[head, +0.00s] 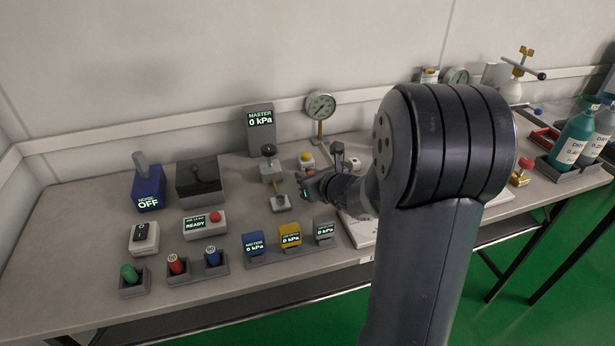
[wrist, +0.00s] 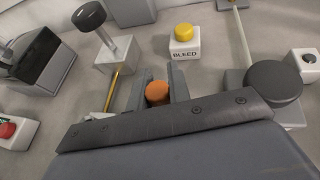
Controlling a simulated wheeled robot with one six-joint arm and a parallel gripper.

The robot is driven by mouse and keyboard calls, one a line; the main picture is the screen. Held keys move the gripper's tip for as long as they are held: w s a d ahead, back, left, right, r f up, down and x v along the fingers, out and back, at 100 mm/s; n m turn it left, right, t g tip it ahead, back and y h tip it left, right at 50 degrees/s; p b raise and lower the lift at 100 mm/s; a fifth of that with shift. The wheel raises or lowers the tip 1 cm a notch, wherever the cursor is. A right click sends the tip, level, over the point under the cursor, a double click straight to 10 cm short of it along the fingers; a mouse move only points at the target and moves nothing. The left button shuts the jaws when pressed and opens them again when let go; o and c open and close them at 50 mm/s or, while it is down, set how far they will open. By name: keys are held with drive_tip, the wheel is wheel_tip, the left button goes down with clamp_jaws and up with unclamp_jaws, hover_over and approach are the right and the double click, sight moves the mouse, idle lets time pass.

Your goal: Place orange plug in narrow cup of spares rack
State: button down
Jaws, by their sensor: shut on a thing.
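The orange plug (wrist: 157,92) stands between the two grey fingers of my gripper (wrist: 160,84) in the wrist view, and the fingers are shut on it. I cannot tell which holder is the spares rack; no empty narrow cup is clear.
A yellow BLEED button (wrist: 183,31) and a black-knobbed hand pump (wrist: 90,16) stand close to my gripper. Three small testers (head: 289,235) sit in a row at the front. A gauge (head: 320,106) stands behind. Bare bench shows at the left end.

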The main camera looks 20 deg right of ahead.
drive_tip(key=shift+f, duration=0.15)
drive_tip(key=c, duration=1.3)
unclamp_jaws()
